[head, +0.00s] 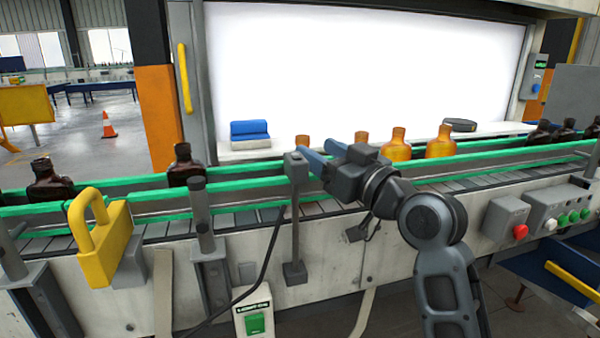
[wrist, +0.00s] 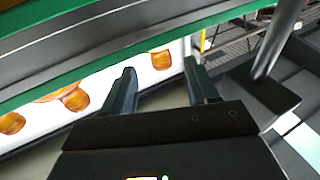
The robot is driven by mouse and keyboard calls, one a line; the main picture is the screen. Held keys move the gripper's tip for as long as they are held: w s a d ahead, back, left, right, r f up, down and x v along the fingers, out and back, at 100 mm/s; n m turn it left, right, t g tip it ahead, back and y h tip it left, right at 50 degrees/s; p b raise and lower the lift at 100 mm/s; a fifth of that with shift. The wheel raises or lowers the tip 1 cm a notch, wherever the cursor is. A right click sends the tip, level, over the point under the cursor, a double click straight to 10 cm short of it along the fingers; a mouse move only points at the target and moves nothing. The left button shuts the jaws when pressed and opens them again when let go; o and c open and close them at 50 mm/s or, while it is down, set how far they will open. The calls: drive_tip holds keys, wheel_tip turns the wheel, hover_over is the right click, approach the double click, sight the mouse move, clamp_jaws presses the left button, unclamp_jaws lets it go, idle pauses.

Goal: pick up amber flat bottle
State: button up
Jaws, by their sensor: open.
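Several amber bottles stand along the back of the conveyor in the head view. Two broad-shouldered ones (head: 397,149) (head: 441,145) stand right of my gripper. Two others, one behind my gripper (head: 361,137) and one near its fingertips (head: 303,142), show only their tops. I cannot tell which is the flat bottle. My gripper (head: 314,147) is open and empty above the conveyor. In the wrist view, tilted, an amber bottle (wrist: 160,59) shows partly beyond the gap between the fingers (wrist: 160,70). Other amber bottles (wrist: 75,99) (wrist: 12,123) lie left of them.
Green rails (head: 245,205) edge the conveyor. Dark bottles stand at the left (head: 50,185) (head: 185,165) and far right (head: 540,132). A grey sensor post (head: 297,220) stands close to my gripper. A yellow padlock shape (head: 100,240) hangs on the front.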

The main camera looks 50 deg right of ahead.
drive_tip(key=shift+f+p+x, duration=0.15)
drive_tip(key=shift+p+x, duration=0.15)
drive_tip(key=shift+x, duration=1.05)
drive_tip(key=shift+f+p+x, duration=0.15)
drive_tip(key=shift+p+x, duration=0.1)
drive_tip(key=shift+x, duration=1.1)
drive_tip(key=shift+w+a, duration=0.1)
drive_tip(key=shift+c, duration=0.4)
clamp_jaws()
